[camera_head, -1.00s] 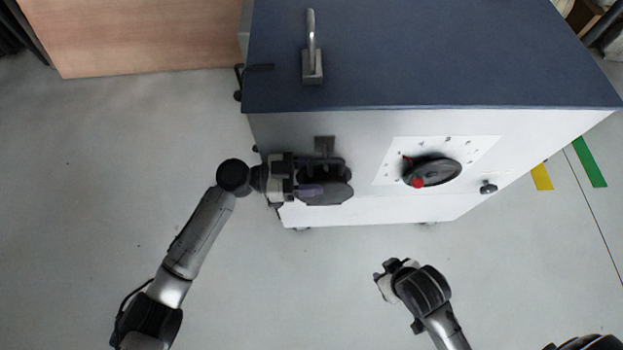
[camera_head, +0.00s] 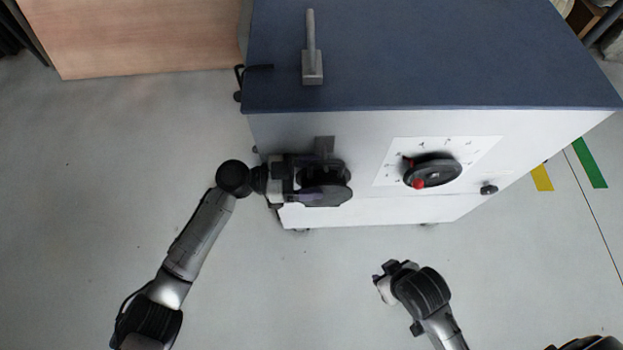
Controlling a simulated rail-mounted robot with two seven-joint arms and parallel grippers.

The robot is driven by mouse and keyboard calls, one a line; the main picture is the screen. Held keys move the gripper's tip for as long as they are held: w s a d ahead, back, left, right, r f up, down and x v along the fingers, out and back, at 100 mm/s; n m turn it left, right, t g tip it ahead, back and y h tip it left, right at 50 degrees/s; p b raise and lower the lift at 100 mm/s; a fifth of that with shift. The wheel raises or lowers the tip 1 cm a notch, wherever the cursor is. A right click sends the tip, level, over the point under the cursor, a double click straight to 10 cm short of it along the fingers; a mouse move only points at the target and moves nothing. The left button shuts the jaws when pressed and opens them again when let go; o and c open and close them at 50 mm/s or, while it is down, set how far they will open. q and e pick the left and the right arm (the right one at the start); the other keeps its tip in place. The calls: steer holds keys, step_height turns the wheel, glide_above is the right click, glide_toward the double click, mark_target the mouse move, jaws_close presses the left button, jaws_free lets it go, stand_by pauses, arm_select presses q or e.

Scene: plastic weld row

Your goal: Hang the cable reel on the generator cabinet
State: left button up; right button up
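The generator cabinet (camera_head: 360,160) has a dark blue top and a light front face. The dark cable reel (camera_head: 328,194) is at the left part of that face, just below a small grey bracket (camera_head: 325,145). My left gripper (camera_head: 303,178) is at the reel's left side, with its fingers overlapping the reel; whether they grip it is hidden by the dark overlap. I cannot tell whether the reel rests on the bracket. My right gripper (camera_head: 384,277) is away from the cabinet at the lower middle, with nothing seen in it; its finger opening is unclear.
A black dial with a red knob (camera_head: 432,171) sits on a white scale plate on the front face. A small black knob (camera_head: 489,189) is to its right. A grey upright handle (camera_head: 312,55) stands on the top. A wooden board (camera_head: 150,35) lies at upper left. The floor in front is clear.

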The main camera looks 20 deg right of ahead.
arm_select(q)
steer(key=shift+o, duration=1.1)
steer(key=shift+w+a+f, duration=0.1)
steer(key=shift+w+f, duration=0.05)
steer(key=shift+f, duration=0.15)
steer(key=shift+b+v, duration=0.7)
steer(key=shift+v, duration=0.1)
steer(key=b+v, duration=0.1)
steer(key=v, duration=0.4)
steer(key=shift+b, duration=0.35)
steer(key=shift+a, duration=0.3)
steer(key=shift+a+r, duration=0.3)
arm_select(e)
step_height(320, 180, down, 3)
steer(key=shift+d+f, duration=0.1)
steer(key=shift+f, duration=0.1)
arm_select(q)
steer(key=shift+a, duration=0.1)
arm_select(e)
steer(key=shift+w, duration=0.1)
